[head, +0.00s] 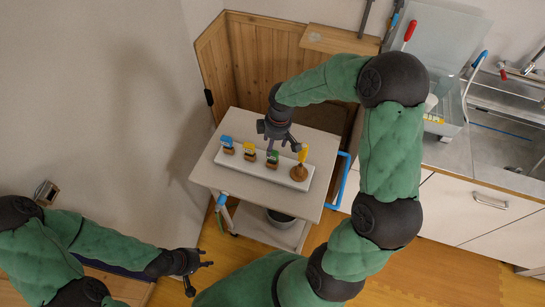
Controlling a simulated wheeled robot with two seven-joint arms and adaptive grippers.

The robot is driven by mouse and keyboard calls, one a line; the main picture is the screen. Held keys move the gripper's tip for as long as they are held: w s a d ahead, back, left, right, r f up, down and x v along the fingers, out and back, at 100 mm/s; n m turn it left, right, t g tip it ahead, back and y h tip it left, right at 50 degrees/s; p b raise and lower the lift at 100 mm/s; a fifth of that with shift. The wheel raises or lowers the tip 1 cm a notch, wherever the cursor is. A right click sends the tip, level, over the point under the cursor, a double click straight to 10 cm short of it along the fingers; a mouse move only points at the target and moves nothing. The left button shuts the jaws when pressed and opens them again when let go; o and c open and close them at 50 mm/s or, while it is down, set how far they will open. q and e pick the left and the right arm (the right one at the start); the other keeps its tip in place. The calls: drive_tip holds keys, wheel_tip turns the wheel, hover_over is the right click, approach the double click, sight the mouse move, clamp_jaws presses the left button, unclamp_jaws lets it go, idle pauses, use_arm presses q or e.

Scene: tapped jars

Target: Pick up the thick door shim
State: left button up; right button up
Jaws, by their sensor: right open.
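I cannot tell for certain which item is the thick door shim. Several small brown pieces with coloured tops stand in a row on a white board (262,173): one blue-topped (227,141), one yellow-topped (249,148), one green-topped (273,156), and one on a round brown base with a taller yellow top (303,154). My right gripper (283,148) is open above the back of the row, over the green-topped piece and the gap to its right. I see no contact. My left gripper (200,277) is open and empty, low at the left, away from the table.
The row stands on a small grey trolley table (232,195) with a blue handle (342,178) at its right. A dark bucket (280,219) sits on its lower shelf. A wooden panel (262,60) stands behind. A counter with a sink (505,140) is at the right.

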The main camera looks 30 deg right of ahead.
sight(273, 152)
wheel_tip(273, 152, down, 5)
drive_tip(key=shift+s+a+f+b, duration=0.1)
drive_tip(key=shift+a+b, duration=0.05)
drive_tip(key=shift+b, duration=0.5)
clamp_jaws()
